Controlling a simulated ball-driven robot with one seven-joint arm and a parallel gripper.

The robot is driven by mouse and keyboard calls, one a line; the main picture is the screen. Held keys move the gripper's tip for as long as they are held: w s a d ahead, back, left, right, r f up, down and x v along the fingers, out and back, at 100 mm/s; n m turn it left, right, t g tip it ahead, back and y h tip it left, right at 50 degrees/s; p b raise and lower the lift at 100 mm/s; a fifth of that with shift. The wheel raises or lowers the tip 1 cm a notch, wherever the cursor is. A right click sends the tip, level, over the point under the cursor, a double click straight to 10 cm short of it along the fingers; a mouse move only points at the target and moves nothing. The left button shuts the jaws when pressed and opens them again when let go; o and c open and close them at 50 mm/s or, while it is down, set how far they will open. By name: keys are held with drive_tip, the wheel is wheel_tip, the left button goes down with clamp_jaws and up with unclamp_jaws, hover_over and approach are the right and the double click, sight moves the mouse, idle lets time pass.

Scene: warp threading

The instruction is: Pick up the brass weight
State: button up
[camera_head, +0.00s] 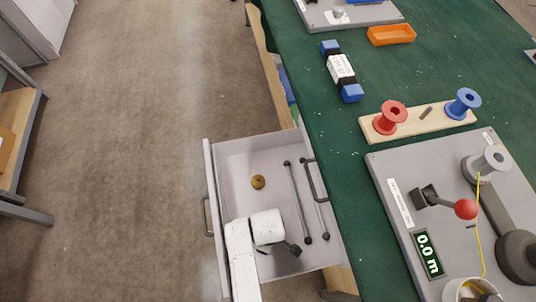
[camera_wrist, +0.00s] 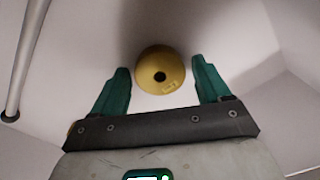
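The brass weight (camera_head: 258,182) is a small round gold-coloured piece with a dark hole in its middle. It lies on the floor of an open pale drawer (camera_head: 236,158). The wrist view shows the brass weight (camera_wrist: 160,72) from above, centred just beyond and between the fingertips. My gripper (camera_wrist: 160,88) is open, with one green finger on each side and a gap between each finger and the weight. In the head view my white arm reaches into the drawer, with the dark gripper end (camera_head: 290,247) low and right of the weight.
Two dark-ended rods (camera_head: 300,200) lie along the drawer's right side; a rod (camera_wrist: 25,60) shows at left in the wrist view. The green workbench (camera_head: 350,190) borders the drawer, carrying spools and a grey machine. The drawer's left floor around the weight is clear.

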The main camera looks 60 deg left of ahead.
drive_tip(key=c, duration=1)
